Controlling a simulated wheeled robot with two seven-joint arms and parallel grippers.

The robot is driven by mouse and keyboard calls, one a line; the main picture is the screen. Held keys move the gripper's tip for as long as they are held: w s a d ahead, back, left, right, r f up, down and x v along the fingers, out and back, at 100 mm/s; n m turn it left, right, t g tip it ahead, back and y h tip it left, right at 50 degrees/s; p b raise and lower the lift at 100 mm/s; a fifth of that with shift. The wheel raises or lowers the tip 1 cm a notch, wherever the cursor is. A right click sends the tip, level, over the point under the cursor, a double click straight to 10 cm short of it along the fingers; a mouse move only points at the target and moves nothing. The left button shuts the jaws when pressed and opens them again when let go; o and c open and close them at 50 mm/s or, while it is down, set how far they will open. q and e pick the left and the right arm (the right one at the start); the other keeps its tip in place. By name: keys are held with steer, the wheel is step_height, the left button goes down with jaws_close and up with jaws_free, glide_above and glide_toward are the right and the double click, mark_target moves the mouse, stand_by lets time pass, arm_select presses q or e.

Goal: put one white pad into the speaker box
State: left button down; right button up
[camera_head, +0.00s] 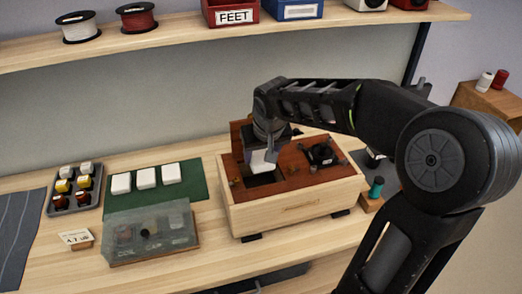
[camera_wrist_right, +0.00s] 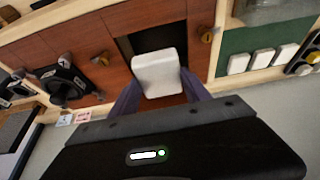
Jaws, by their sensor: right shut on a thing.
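The speaker box (camera_head: 290,212) is pale wood with a red-brown top; its top also shows in the right wrist view (camera_wrist_right: 75,40). A dark square opening (camera_head: 262,179) is in the top's left part. My right gripper (camera_head: 264,154) is shut on a white pad (camera_wrist_right: 158,70), held at the opening. In the right wrist view the pad covers part of the opening (camera_wrist_right: 150,39); I cannot tell whether its lower edge is inside. Three other white pads (camera_head: 146,177) lie in a row on a green mat (camera_head: 190,190). My left gripper is not in view.
A black round part (camera_head: 322,154) sits on the box top at right. Brass-coloured clips (camera_wrist_right: 206,36) flank the opening. A shelf (camera_head: 190,37) with spools and bins runs behind.

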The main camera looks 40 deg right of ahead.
steer(key=shift+f+b, duration=2.35)
steer(key=shift+f, duration=0.55)
steer(key=o, duration=1.4)
steer(key=shift+c, duration=0.2)
steer(key=shift+r, duration=0.1)
steer(key=v, duration=0.7)
steer(key=shift+s+a+r, duration=0.1)
steer(key=shift+s+r, duration=0.05)
steer(key=shift+r, duration=0.15)
